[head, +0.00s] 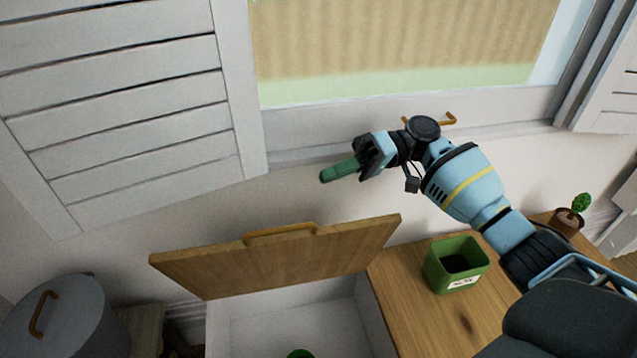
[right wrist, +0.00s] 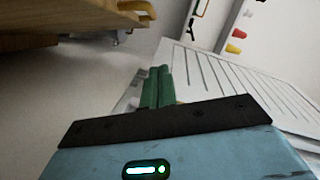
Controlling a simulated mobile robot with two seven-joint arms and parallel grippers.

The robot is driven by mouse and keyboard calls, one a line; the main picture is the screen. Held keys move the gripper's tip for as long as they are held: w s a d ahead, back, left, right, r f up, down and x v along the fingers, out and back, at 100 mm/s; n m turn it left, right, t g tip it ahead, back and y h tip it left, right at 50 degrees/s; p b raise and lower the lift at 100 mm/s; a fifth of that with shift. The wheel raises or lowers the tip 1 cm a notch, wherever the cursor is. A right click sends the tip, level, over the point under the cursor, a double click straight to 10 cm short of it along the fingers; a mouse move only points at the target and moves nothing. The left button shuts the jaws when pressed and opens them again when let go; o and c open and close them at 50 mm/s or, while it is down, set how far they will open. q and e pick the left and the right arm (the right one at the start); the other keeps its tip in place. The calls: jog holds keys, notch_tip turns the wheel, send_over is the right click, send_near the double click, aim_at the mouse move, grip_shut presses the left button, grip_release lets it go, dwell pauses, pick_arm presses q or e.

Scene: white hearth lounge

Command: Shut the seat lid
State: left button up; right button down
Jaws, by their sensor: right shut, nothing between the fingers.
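The wooden seat lid (head: 290,262) stands raised and tilted over the white seat box (head: 300,325), with a yellowish handle (head: 280,233) along its upper edge. The box is open, and part of a green thing (head: 300,354) shows inside it at the bottom of the head view. My right gripper (head: 326,177) is shut and empty, above the lid and apart from it, in front of the wall below the window. Its green fingers lie together in the right wrist view (right wrist: 157,86). A wooden panel (right wrist: 60,30) shows there at the upper left. My left gripper is not in view.
A green bin (head: 456,264) with a white label stands on the wooden bench top (head: 420,320) right of the opening. A small potted plant (head: 572,216) stands farther right. A grey lidded pot (head: 60,320) is at the lower left. A white shutter (head: 130,100) hangs at the upper left.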

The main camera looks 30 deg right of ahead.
jog(key=a, duration=0.3)
jog(key=s+a+f+p, duration=0.1)
jog(key=a, duration=0.2)
jog(key=a+f, duration=0.1)
jog(key=a, duration=0.2)
jog(key=shift+s+a+f+p, duration=0.15)
jog(key=shift+s+p, duration=0.1)
jog(key=shift+p, duration=0.1)
jog(key=shift+s+a+f, duration=0.2)
jog(key=shift+s+f, duration=0.15)
jog(key=shift+s, duration=0.25)
jog(key=shift+s, duration=0.1)
